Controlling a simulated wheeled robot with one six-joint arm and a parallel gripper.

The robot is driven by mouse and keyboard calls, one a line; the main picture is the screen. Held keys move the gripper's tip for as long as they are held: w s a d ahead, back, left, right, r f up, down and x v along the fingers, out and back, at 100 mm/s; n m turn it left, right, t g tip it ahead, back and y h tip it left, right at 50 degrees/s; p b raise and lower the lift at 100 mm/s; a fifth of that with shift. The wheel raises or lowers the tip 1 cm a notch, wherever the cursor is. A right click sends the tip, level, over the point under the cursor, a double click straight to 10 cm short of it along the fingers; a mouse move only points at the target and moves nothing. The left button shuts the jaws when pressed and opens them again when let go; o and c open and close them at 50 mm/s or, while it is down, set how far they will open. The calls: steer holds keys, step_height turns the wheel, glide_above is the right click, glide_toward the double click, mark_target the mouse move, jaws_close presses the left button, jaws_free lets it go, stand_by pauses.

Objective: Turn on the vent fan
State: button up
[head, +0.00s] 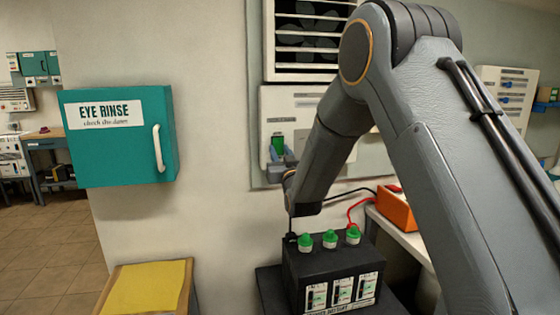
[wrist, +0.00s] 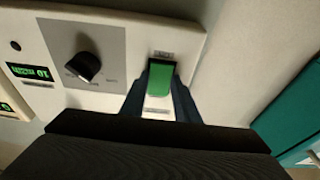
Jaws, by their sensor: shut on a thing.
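The vent fan (head: 310,38) sits behind white louvres high on the wall, partly hidden by my arm. Below it is a pale control panel (head: 303,103) with a green switch (head: 278,143) near its left side. In the wrist view the green switch (wrist: 161,80) stands between the two dark fingers of my gripper (wrist: 160,90), which is shut on it. My gripper (head: 281,157) also shows at the switch in the head view. The wrist view shows a black knob (wrist: 83,66) and a lit green display (wrist: 27,72) on the same panel.
A teal eye rinse cabinet (head: 118,150) hangs to the left. A black battery (head: 333,275) with green caps stands below my arm, with black and red cables. An orange box (head: 396,211) is on the right. A yellow-topped stand (head: 147,287) is at lower left.

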stand_by(0.3)
steer(key=o, duration=1)
steer(key=shift+o, duration=0.2)
steer(key=b+v, duration=0.2)
steer(key=v, duration=0.5)
steer(key=shift+s+f+b, duration=0.25)
steer(key=shift+s+b, duration=0.1)
steer(key=shift+d, duration=0.1)
